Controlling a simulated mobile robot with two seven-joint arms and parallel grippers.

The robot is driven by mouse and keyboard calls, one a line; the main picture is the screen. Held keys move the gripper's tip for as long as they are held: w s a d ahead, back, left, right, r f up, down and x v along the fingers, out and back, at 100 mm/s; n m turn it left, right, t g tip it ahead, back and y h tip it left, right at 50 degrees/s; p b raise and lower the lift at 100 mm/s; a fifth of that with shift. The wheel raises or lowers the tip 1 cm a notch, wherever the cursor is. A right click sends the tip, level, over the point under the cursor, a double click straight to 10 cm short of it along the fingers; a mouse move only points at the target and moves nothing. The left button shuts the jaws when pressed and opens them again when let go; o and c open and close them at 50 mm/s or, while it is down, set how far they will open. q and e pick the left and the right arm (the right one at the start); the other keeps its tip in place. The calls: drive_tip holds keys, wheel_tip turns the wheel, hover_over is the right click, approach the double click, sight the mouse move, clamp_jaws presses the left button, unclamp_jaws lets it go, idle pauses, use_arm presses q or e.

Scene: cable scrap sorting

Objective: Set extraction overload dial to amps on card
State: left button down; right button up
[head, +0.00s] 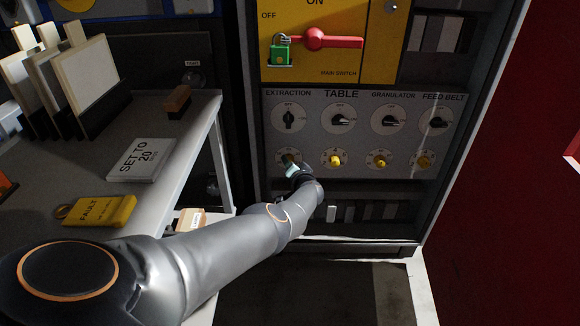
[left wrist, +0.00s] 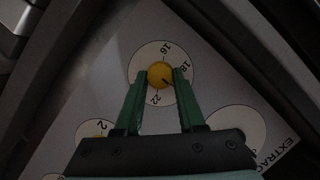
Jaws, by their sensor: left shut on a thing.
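The card (head: 142,160) reading "SET TO 20" lies on the grey bench at left. The yellow extraction overload dial (left wrist: 160,76) is on the panel below the EXTRACTION switch (head: 288,119). My left gripper (head: 291,169) reaches it and largely hides it in the head view. In the left wrist view, its green fingers stand on either side of the dial, shut on it. Labels 16, 18 and 22 show around the dial. Its dark mark points lower right, between 18 and 22, where the right finger hides the scale. My right gripper is not in view.
Yellow dials for table (head: 335,160), granulator (head: 379,161) and feed belt (head: 424,162) sit in the same row. Above is a red main switch handle (head: 330,41) with a green padlock (head: 280,55). A yellow FAULT tag (head: 101,211) lies on the bench.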

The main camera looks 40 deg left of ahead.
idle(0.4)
use_arm(q)
drive_tip(key=c, duration=0.5)
unclamp_jaws()
